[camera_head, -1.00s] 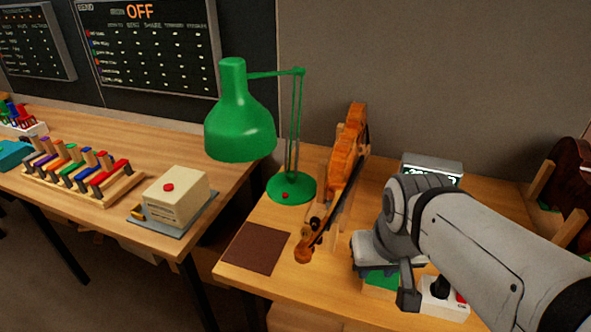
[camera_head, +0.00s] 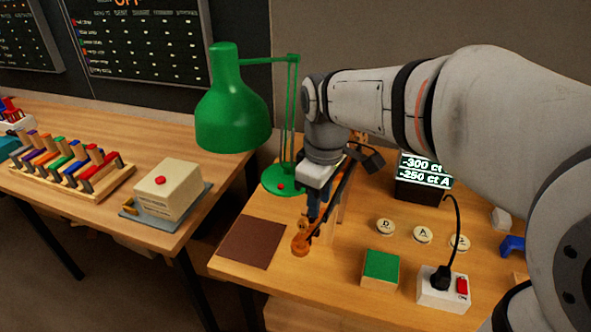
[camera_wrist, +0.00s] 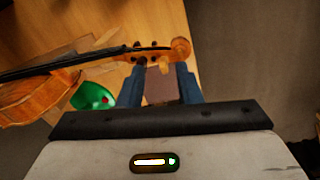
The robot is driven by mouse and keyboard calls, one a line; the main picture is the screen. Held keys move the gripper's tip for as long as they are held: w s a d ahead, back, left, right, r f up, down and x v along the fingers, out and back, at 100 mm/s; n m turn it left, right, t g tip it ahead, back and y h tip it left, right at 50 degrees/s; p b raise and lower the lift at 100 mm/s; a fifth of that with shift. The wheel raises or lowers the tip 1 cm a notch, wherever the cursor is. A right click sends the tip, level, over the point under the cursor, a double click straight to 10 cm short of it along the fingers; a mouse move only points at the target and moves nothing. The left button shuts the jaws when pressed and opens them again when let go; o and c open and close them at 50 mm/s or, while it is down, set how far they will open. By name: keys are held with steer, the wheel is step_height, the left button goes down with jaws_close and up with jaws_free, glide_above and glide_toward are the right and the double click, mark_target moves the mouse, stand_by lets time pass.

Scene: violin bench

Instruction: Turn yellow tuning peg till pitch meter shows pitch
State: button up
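The violin stands at a tilt in its wooden stand, and its scroll (camera_head: 301,244) shows at the lower end in the head view. My arm hides much of its body there. In the wrist view the violin (camera_wrist: 35,98) lies across the left, with small dark pegs at its pegbox (camera_wrist: 152,50). I cannot pick out a yellow peg. My gripper (camera_wrist: 161,68) is open, its blue fingers apart just beside the pegbox. In the head view my gripper (camera_head: 314,212) points down above the scroll end. The pitch meter (camera_head: 425,177) reads "-300 ct" and "-250 ct A".
A green lamp (camera_head: 232,115) stands close left of my arm. A brown mat (camera_head: 252,242) lies left of the scroll. Round buttons (camera_head: 422,234), a green-topped block (camera_head: 381,267) and a switch box (camera_head: 443,290) lie to the right. A gap separates the left bench.

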mark_target(302, 220)
steer(key=w+a+n, duration=0.1)
steer(key=a+n, duration=0.1)
steer(key=shift+w+a+f+g, duration=0.1)
steer(key=shift+w+a+g, duration=0.2)
steer(key=shift+w+a, duration=0.05)
steer(key=shift+a+f+n, duration=0.15)
steer(key=shift+n, duration=0.15)
step_height(302, 220, down, 8)
steer(key=b, duration=0.6)
steer(key=shift+w+r, duration=0.1)
steer(key=shift+r, duration=0.15)
steer(key=shift+r, duration=0.1)
jaws_close()
